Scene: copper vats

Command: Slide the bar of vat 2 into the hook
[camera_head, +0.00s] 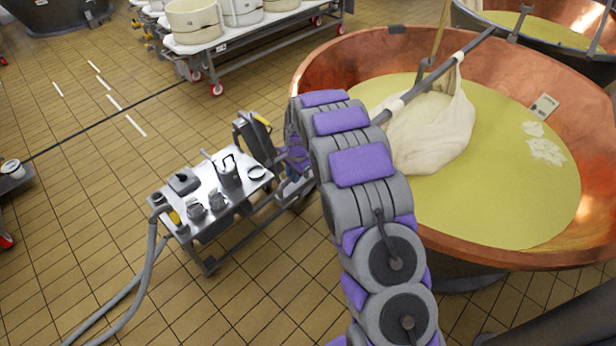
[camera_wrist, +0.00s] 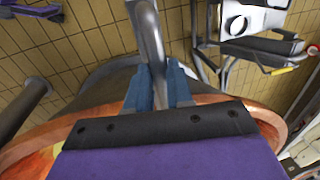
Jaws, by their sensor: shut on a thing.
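The grey bar (camera_head: 412,92) lies slanted across the copper vat (camera_head: 340,62), its far end over the back right rim. A white cloth bundle (camera_head: 432,128) hangs from it over the yellow liquid. A dark hook (camera_head: 424,67) on a tan strap (camera_head: 440,35) hangs close to the bar's middle; I cannot tell whether they touch. In the wrist view, my gripper (camera_wrist: 160,85) has its blue fingers shut around the bar (camera_wrist: 148,35) near the vat's rim (camera_wrist: 25,142). In the head view my arm hides the gripper and the bar's near end.
A steel trolley (camera_head: 212,200) with cans and tools stands left of my arm. Hoses (camera_head: 140,285) run from it across the floor. A cart with white tubs (camera_head: 195,22) is at the back, and another copper vat (camera_head: 575,20) at the upper right. The tiled floor at left is mostly clear.

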